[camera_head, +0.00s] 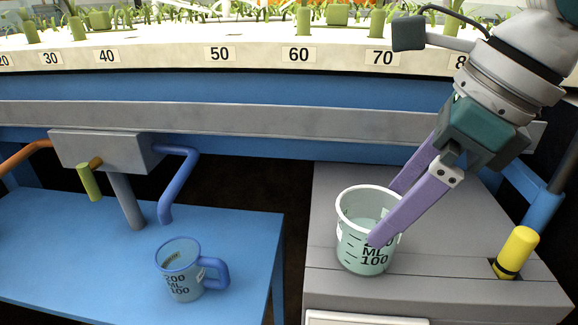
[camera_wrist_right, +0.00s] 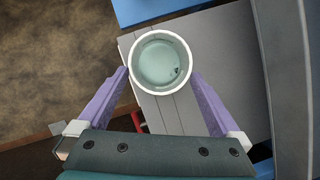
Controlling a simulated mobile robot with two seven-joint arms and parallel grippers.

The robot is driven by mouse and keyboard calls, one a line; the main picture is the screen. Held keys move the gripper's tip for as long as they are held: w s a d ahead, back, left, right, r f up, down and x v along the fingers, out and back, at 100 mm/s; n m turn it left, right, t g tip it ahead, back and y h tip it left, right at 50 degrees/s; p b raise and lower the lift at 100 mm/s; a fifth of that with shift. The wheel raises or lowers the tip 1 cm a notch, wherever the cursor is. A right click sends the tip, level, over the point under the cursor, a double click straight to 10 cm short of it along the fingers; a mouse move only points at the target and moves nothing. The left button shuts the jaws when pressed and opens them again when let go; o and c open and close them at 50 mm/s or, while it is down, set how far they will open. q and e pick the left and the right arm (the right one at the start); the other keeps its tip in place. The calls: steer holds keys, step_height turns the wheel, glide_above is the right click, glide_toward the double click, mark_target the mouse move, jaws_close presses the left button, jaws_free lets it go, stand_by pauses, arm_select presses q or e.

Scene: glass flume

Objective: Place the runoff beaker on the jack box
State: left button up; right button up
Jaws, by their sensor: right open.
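The runoff beaker (camera_head: 357,246) is a pale, white-rimmed cup marked 200 ML 100, with greenish liquid inside. It appears to stand upright on top of the grey jack box (camera_head: 450,235), near its front left part. My right gripper (camera_head: 384,214) is open, with its two purple fingers on either side of the beaker; one finger covers part of the beaker's markings. In the right wrist view the beaker's round rim (camera_wrist_right: 133,62) shows from above, between and just beyond the fingertips (camera_wrist_right: 160,76). My left gripper is not in view.
A blue-handled measuring mug (camera_head: 183,283) stands on the blue table (camera_head: 90,250) at left, below a blue spout (camera_head: 180,180). A yellow-handled lever (camera_head: 516,252) sticks up at the jack box's right. The flume's grey rail (camera_head: 300,118) runs behind.

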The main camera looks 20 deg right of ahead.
steer(key=v, duration=0.8)
steer(key=shift+p, duration=0.35)
